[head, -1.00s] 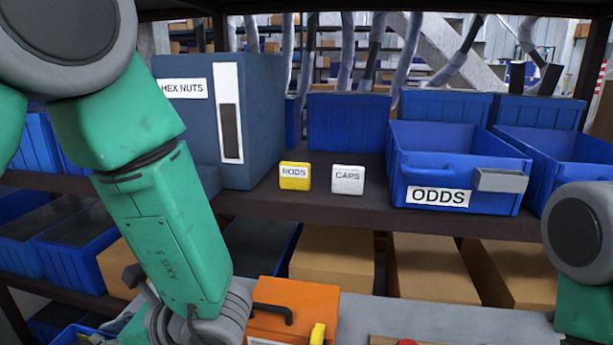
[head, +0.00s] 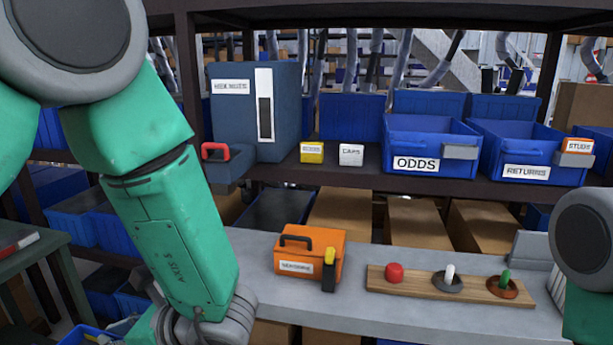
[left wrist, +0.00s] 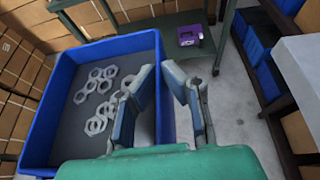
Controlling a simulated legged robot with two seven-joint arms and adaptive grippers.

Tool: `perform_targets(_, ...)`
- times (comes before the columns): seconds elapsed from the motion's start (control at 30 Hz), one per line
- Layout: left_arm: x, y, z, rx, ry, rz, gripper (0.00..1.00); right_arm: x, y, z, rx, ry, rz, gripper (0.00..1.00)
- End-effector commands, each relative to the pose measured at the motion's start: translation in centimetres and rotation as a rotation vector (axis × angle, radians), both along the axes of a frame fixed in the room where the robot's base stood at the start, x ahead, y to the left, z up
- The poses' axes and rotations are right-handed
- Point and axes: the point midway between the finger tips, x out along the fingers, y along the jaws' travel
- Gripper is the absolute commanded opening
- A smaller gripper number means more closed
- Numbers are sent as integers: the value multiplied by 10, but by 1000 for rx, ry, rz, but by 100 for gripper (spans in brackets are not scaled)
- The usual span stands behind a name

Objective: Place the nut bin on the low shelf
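The nut bin (left wrist: 35,130) is a blue open bin with several grey hex nuts in the left wrist view. A small part of it (head: 82,334) shows at the bottom left of the head view. The exact contact is hard to see. In the head view my left arm hides the gripper's fingers. My right gripper is out of view. A lower shelf level (head: 103,255) with blue bins and cartons shows below the upper shelf.
An orange toolbox (head: 310,253) and a wooden board with pegs (head: 420,288) stand on a grey bench (head: 350,318). The upper shelf holds ODDS (head: 425,150) and RETURNS (head: 525,160) bins. A green table (head: 30,258) stands at left. A purple box (left wrist: 190,37) shows in the left wrist view.

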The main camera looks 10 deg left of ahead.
Motion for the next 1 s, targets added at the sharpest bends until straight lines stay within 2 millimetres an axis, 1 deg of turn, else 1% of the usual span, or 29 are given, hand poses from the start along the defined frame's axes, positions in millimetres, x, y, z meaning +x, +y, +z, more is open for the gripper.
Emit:
perform_targets(0.43, 29, -2, -11, -1, 1, -237, 0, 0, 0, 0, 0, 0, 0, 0)
perform_targets(0.53, 39, -5, -13, 4, 0, -317, 0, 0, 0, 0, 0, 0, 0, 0)
perform_targets(0.77, 46, -8, -16, -4, 0, -366, 0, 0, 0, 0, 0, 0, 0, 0)
perform_targets(0.87, 52, -10, -18, -4, 2, -422, 0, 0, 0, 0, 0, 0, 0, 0)
perform_targets(1.0, 66, -18, -18, 3, -2, -535, 0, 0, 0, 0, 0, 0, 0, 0)
